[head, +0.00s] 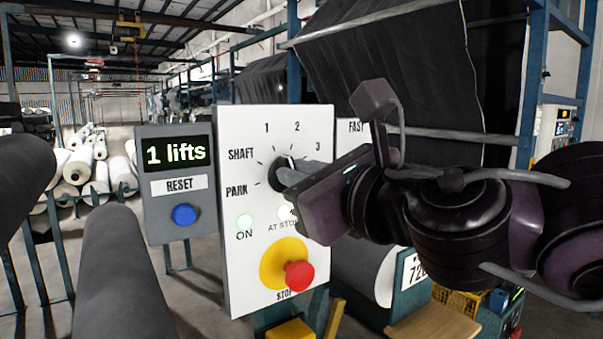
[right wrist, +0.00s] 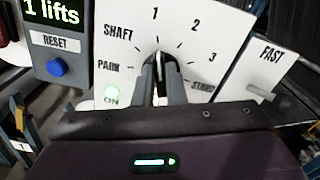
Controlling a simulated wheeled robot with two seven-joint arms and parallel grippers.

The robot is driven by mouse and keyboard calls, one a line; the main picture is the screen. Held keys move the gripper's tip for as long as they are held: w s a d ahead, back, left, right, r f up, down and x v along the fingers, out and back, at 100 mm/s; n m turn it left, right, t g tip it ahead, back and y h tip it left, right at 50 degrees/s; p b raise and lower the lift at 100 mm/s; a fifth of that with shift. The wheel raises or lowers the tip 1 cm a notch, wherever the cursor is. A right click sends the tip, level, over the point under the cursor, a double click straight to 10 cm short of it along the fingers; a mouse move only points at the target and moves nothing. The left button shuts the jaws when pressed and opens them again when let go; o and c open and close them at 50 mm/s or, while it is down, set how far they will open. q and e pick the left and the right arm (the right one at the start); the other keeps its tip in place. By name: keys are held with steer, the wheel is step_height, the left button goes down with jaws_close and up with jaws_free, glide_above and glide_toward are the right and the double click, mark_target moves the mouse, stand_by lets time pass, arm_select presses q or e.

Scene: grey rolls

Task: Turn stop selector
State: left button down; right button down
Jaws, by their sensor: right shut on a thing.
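The stop selector is a black rotary knob (head: 279,176) on a white panel (head: 234,280), with labels PARK, SHAFT, 1, 2 and 3 around it. The right wrist view shows the knob (right wrist: 159,60) between my fingers, its pale pointer line upward, close to the 1 mark; I cannot tell the exact setting. A STAND label (right wrist: 203,86) shows there too. My right gripper (head: 288,174) reaches in from the right and is shut on the knob. My left gripper is not in view.
Left of the panel, a grey box has a "1 lifts" display (head: 176,154) and a blue reset button (head: 184,214). Below the knob are a lit green ON lamp (head: 244,221) and a red stop button (head: 299,276) on yellow. A FAST panel (head: 352,128) stands behind right.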

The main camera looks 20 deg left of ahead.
steer(key=m+b, duration=0.1)
steer(key=m, duration=0.4)
steer(key=m+b, duration=0.2)
steer(key=m, duration=0.3)
steer(key=w+m+b, duration=0.1)
steer(key=m+b, duration=0.1)
steer(key=m, duration=0.3)
steer(key=shift+d+f+m, duration=0.2)
steer(key=shift+d+m, duration=0.1)
steer(key=shift+d, duration=0.1)
stand_by(0.4)
steer(key=c, duration=1.5)
jaws_free()
steer(key=shift+w, duration=0.1)
steer(key=shift+b, duration=0.3)
